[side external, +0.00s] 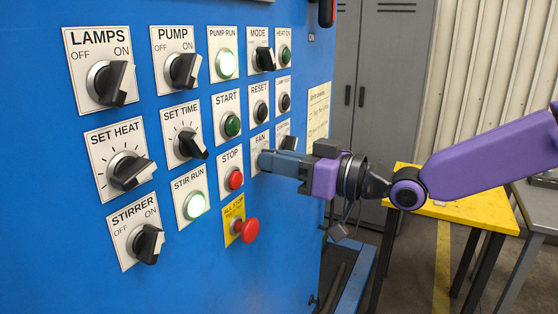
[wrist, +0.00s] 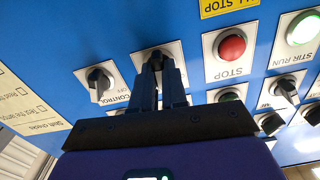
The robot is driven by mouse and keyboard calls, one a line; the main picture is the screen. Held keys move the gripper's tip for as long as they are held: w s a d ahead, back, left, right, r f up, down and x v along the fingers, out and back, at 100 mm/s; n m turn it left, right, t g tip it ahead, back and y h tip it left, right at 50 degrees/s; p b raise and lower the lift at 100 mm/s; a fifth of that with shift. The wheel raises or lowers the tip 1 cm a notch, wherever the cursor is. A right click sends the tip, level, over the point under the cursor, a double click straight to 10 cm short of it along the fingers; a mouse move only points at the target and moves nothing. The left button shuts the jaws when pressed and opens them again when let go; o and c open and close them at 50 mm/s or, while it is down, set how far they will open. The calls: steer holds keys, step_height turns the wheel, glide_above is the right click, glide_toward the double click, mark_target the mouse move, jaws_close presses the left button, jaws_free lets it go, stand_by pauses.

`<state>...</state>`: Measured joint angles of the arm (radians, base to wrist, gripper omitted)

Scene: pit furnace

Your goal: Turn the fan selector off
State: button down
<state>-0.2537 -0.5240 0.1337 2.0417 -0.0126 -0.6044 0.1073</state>
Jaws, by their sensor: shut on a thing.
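The fan selector's white plate, labelled FAN (side external: 259,140), is on the blue panel in the side view. The fingers of my gripper (side external: 264,160) hide its knob there. In the wrist view the black fan selector knob (wrist: 156,55) sits between the fingertips of my gripper (wrist: 159,68), which is shut on it. The knob is mostly hidden by the fingers, and I cannot read which way it points.
The CONTROL selector (wrist: 98,80) is close beside the fan selector. The red STOP button (side external: 235,179) and red ALL STOP mushroom button (side external: 246,230) are near my fingers. A yellow table (side external: 455,212) stands to the right of the panel.

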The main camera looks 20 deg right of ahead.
steer(key=n, duration=0.7)
steer(key=shift+a, duration=0.1)
stand_by(0.6)
steer(key=c, duration=1.2)
jaws_free()
steer(key=shift+o, duration=0.2)
steer(key=shift+s, duration=0.1)
steer(key=v, duration=1.2)
